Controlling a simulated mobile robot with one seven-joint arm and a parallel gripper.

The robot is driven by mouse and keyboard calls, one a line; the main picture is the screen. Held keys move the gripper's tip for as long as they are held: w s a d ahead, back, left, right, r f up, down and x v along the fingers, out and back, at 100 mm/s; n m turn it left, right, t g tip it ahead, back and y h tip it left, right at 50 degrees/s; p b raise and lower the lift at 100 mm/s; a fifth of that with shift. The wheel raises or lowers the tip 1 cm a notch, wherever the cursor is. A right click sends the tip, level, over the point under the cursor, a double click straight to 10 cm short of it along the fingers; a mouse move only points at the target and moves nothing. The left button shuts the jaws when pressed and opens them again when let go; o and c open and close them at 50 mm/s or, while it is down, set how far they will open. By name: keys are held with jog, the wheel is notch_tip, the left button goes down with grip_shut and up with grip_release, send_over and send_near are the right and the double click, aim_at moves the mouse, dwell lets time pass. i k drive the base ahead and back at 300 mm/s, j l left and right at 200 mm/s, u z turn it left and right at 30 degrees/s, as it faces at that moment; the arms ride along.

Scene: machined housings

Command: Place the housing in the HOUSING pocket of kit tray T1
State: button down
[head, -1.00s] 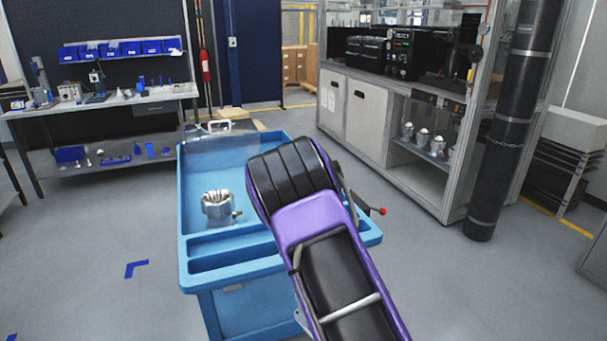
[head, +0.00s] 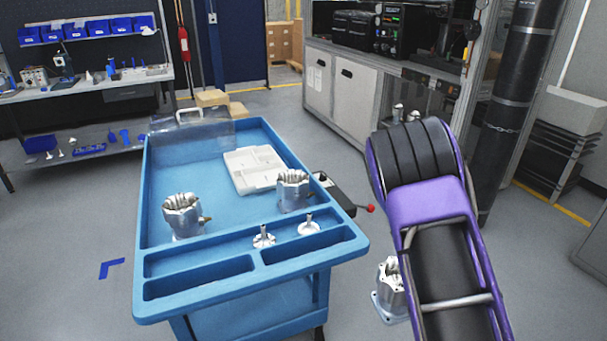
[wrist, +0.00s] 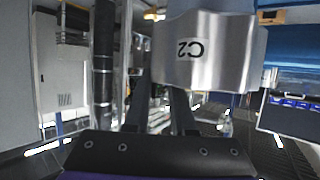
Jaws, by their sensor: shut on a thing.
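My gripper (wrist: 161,95) is shut on a silver metal housing (wrist: 208,62) marked C2, with the marking upside down in the wrist view. In the head view, a silver housing (head: 390,290) with a square flange shows just left of my arm, beyond the cart's right side; it appears to be the held one. My fingers are hidden there by the arm. A pale, shallow tray (head: 250,165) lies on the blue cart, toward its back right. No label is readable on it, and its pockets are too small to tell apart.
On the blue cart (head: 172,155) stand two other housings, left (head: 184,216) and right (head: 292,192). Two small flanged stems (head: 264,237) (head: 309,226) stand near its front. A red-knobbed lever (head: 368,208) sticks out at the cart's right.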

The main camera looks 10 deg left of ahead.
aim_at(267, 180)
jog(key=i+l+z, duration=0.15)
jog(key=z, duration=0.25)
jog(key=i+z, duration=0.25)
jog(key=z, duration=0.15)
jog(key=i+l+z, duration=0.1)
jog(key=i+z, duration=0.5)
jog(key=i+u, duration=0.2)
jog(key=i, duration=0.2)
jog(key=i+l+u, duration=0.2)
jog(key=i, duration=0.15)
jog(key=i+u, duration=0.2)
jog(key=u, duration=0.2)
jog(key=i+l+u, duration=0.1)
jog(key=i+u, duration=0.15)
jog(key=u, duration=0.15)
jog(key=i+u, duration=0.15)
jog(key=u, duration=0.25)
jog(key=i+l+u, duration=0.1)
jog(key=u, duration=0.35)
jog(key=i+l+u, duration=0.1)
jog(key=u, duration=0.3)
jog(key=i+l+u, duration=0.1)
jog(key=l+u, duration=0.2)
jog(key=u, duration=0.15)
jog(key=i+l+u, duration=0.15)
jog(key=u, duration=0.25)
jog(key=l+u, duration=0.4)
jog(key=i+l+u, duration=0.1)
jog(key=l+u, duration=0.3)
jog(key=j, duration=0.1)
